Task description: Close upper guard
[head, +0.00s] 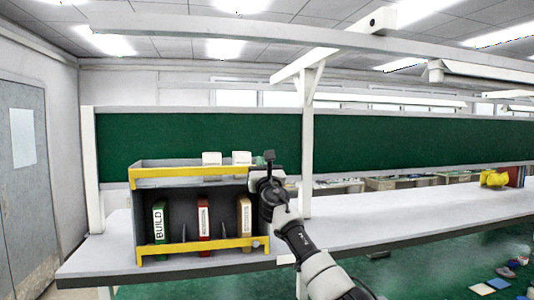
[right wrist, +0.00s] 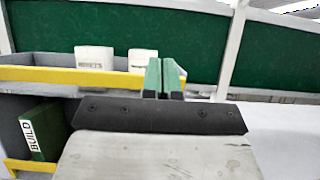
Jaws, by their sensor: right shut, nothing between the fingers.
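The upper guard (head: 190,172) is a yellow bar along the front of the top shelf of a grey rack (head: 142,212). In the right wrist view the upper guard (right wrist: 50,76) runs across behind my fingers. I cannot tell whether it is latched. My right gripper (head: 269,156) is at the rack's upper right corner, pointing up, near the guard's right end. In the right wrist view its green fingers (right wrist: 162,76) are shut together with nothing between them. Contact with the guard cannot be made out. The guard's right end is hidden by my gripper. My left gripper is out of view.
A lower yellow guard (head: 203,245) crosses the bottom shelf, before green (head: 160,221), red (head: 204,218) and tan (head: 244,215) binders. A white post (head: 307,150) rises right of my gripper.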

